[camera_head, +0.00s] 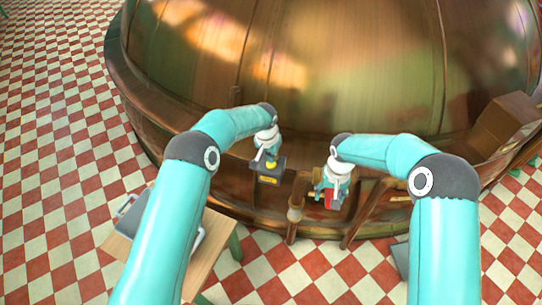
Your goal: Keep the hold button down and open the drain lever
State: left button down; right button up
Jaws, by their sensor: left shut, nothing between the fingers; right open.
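A dark box (281,170) with yellow on its top and front is on the kettle's lower rim. The yellow hold button (271,164) shows on its top. My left gripper (260,161) is shut and empty, pointing down at the button. It seems to touch the button or be just above it; I cannot tell which. The red drain lever (329,198) is right of the box, low on the kettle's front. My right gripper (328,187) is open around or just above the red part. Its fingers hide some of the lever, and contact is unclear.
The large copper kettle (330,60) fills the back. A copper pipe (295,210) stands between the two grippers. A wooden table (215,250) with a grey tray (128,213) is at the lower left, partly behind my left arm. The checkered floor is clear at far left.

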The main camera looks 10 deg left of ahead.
pick_arm(q)
jog(key=shift+f, duration=0.1)
jog(key=shift+f, duration=0.8)
pick_arm(e)
jog(key=shift+c, duration=0.3)
grip_shut()
jog(key=shift+w+d+n, duration=0.2)
jog(key=shift+d+n, duration=0.85)
jog(key=shift+n, duration=0.15)
